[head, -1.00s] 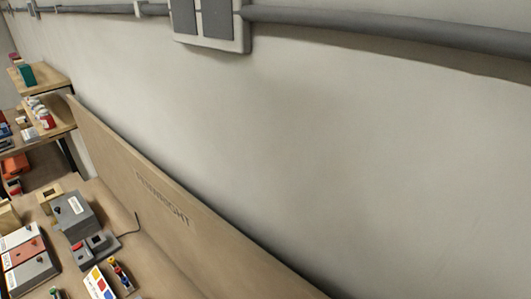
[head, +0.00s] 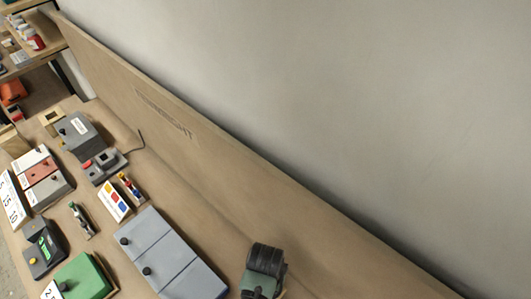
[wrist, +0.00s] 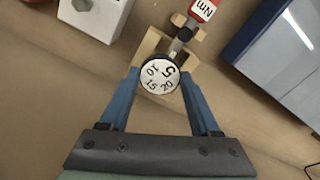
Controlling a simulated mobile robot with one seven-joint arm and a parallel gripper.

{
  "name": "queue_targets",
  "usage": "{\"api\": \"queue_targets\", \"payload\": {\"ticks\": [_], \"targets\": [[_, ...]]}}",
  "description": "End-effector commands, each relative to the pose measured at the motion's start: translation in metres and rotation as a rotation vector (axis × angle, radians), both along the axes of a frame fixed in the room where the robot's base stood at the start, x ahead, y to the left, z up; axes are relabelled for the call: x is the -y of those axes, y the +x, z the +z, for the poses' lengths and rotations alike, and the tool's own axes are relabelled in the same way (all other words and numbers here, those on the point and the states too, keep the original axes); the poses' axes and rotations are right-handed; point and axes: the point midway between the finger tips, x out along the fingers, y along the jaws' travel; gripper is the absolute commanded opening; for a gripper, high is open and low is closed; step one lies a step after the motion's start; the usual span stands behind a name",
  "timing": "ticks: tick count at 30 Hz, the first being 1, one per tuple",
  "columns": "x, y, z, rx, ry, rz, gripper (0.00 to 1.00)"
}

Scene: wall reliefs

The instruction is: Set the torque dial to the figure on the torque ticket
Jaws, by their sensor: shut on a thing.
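In the wrist view, the torque dial (wrist: 160,78) is a round white face with a dark rim, marked 5, 10, 15 and 20. The 5 is at its upper right, the 10 at its left. It sits in front of a pale wooden block (wrist: 150,46). My gripper (wrist: 159,80) has its blue fingers on both sides of the dial, shut on it. A red piece with a white NM label (wrist: 204,10) is above the dial, at the end of a metal shaft. I cannot make out a torque ticket.
In the wrist view, a blue box (wrist: 265,25) is at right and a white box (wrist: 95,15) at upper left. A wooden backboard (head: 220,150) runs along the wall.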

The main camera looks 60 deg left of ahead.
Motion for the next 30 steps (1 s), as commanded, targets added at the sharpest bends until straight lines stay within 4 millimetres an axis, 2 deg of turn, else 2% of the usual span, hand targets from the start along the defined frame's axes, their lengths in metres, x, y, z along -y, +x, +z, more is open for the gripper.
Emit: {"api": "queue_targets", "payload": {"ticks": [6,15,30], "targets": [[-0.0001,0.0009,0.0023,0.001,0.001,0.155,0.08],[-0.0003,0.0007,0.0013,0.001,0.001,0.292,0.08],[-0.0005,0.0009,0.0006,0.003,0.001,0.329,0.08]]}}
